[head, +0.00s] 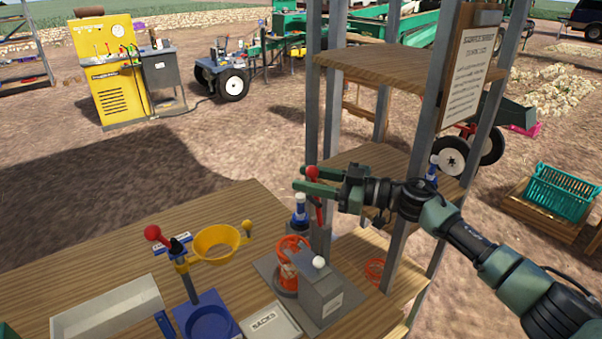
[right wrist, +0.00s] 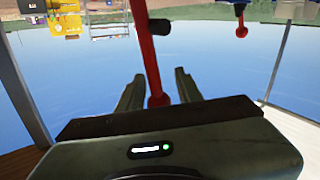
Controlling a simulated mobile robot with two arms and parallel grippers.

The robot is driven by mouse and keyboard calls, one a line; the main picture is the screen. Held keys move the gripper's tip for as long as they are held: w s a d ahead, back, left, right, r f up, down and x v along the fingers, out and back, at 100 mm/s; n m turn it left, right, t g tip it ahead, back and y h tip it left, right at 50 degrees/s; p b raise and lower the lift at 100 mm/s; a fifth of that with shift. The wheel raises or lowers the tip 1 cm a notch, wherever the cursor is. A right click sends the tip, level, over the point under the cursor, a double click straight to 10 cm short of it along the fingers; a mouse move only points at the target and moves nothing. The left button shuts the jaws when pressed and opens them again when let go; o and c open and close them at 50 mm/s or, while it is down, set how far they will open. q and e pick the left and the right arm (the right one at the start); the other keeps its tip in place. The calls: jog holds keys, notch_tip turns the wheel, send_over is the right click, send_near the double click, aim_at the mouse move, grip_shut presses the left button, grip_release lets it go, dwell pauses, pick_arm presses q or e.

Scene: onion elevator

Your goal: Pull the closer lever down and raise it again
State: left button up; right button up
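A red lever with a ball knob (head: 312,172) stands upright beside the grey post, above an orange-red round part (head: 290,255) and a grey housing (head: 322,292). My right gripper (head: 308,187) reaches in from the right at knob height, one finger on each side of the lever. In the right wrist view the red lever (right wrist: 147,50) runs between the two fingers, with a gap visible on both sides, so the gripper is open. I cannot tell whether either finger touches it. A second red-knobbed lever (head: 153,233) stands on a blue device farther left. My left gripper is not seen.
The wooden table (head: 95,255) holds a yellow funnel ring (head: 216,242), a grey tray (head: 108,312) and a box marked sacks (head: 270,323). Grey posts and wooden shelves (head: 400,70) stand close around my right arm.

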jog(key=shift+x, duration=0.95)
jog(key=shift+w+f, duration=0.15)
jog(key=shift+w, duration=0.1)
jog(key=c, duration=0.7)
grip_shut()
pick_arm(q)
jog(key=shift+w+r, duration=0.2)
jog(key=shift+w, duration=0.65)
